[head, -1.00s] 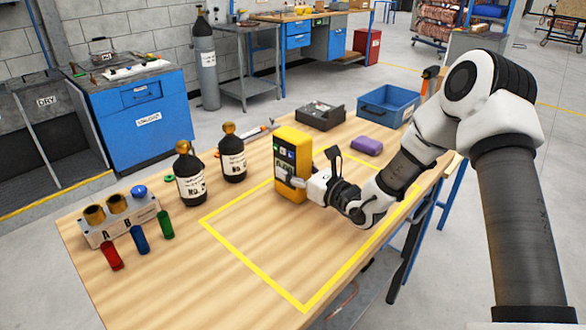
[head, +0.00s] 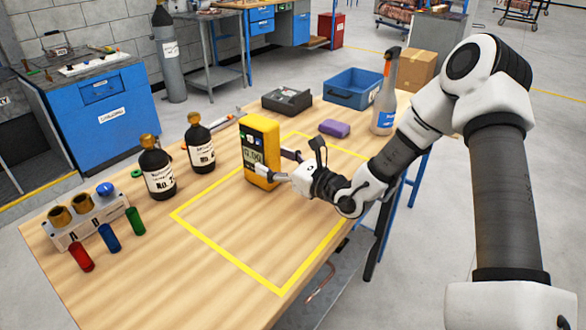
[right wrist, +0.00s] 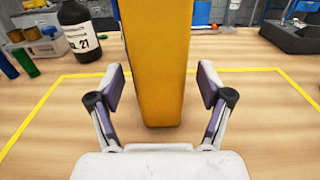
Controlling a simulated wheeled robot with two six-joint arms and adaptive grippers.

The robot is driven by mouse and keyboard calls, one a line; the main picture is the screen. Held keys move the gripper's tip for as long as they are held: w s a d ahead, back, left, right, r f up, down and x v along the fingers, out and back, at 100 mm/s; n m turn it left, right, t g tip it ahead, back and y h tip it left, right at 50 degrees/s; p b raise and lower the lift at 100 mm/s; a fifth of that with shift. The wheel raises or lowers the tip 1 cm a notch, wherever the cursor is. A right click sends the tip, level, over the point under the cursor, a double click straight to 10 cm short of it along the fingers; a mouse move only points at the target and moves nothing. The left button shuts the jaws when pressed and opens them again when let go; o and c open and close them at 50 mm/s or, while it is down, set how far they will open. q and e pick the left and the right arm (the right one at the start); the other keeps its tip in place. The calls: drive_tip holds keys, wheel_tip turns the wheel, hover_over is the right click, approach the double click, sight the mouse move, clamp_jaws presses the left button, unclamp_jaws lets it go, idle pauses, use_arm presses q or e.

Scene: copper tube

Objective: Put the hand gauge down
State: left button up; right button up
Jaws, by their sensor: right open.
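The hand gauge (head: 260,150) is a yellow upright box with a dark display face and small buttons. It stands on the wooden table near the back left edge of the yellow taped outline (head: 230,257). My right gripper (head: 282,165) is just to its right, its fingers open. In the right wrist view the gauge (right wrist: 154,60) stands upright on the wood between the spread fingers of my right gripper (right wrist: 160,88), with a gap on each side. My left gripper is not in view.
Two dark bottles, No. 21 (head: 157,170) and another (head: 200,145), stand left of the gauge. A rack (head: 92,222) with red, blue and green tubes is at the left. A purple sponge (head: 335,128), a spray bottle (head: 384,100) and a blue bin (head: 353,88) are behind. The taped area's front is clear.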

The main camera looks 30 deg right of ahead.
drive_tip(key=p+v, duration=0.1)
drive_tip(key=v, duration=0.5)
drive_tip(key=shift+s+d+r+p, duration=0.2)
drive_tip(key=shift+s+r+p, duration=0.05)
drive_tip(key=shift+p, duration=0.15)
drive_tip(key=shift+s+d+f, duration=0.1)
drive_tip(key=shift+s+f, duration=0.05)
drive_tip(key=shift+s, duration=0.5)
drive_tip(key=shift+f, duration=0.1)
